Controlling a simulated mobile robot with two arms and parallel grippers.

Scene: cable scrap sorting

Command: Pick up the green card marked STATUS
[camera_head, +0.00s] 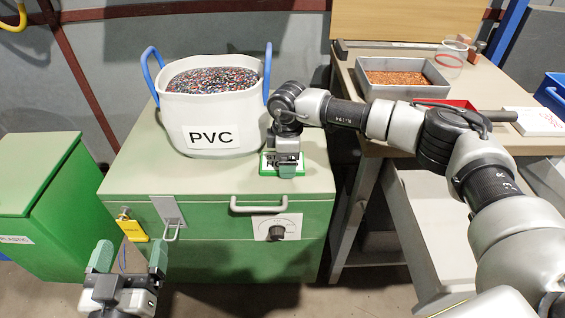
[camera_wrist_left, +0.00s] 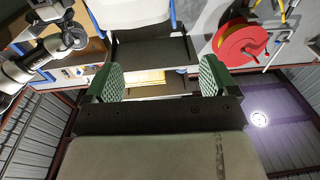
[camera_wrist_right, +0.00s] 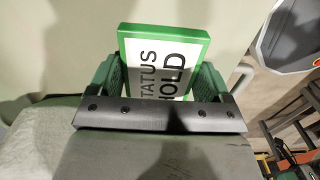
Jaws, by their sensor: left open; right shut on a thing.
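The green-framed white card marked STATUS HOLD (camera_head: 268,168) is at the top of the green cabinet, in front of the PVC tub. It shows large in the right wrist view (camera_wrist_right: 160,62), with its lettering turned sideways. My right gripper (camera_head: 287,168) is shut on the card and hides part of it; its green fingers (camera_wrist_right: 160,82) stand at the card's two sides. I cannot tell whether the card touches the cabinet top. My left gripper (camera_head: 130,257) is open and empty, low in front of the cabinet; its spread fingers also show in the left wrist view (camera_wrist_left: 160,80).
The white PVC tub (camera_head: 211,110) with blue handles stands on the green cabinet (camera_head: 215,215), close behind the card. A yellow padlock (camera_head: 132,229) hangs at the cabinet's front left. The bench at right bears a grey tray (camera_head: 403,91) of copper-coloured granules and a red tray (camera_head: 446,104).

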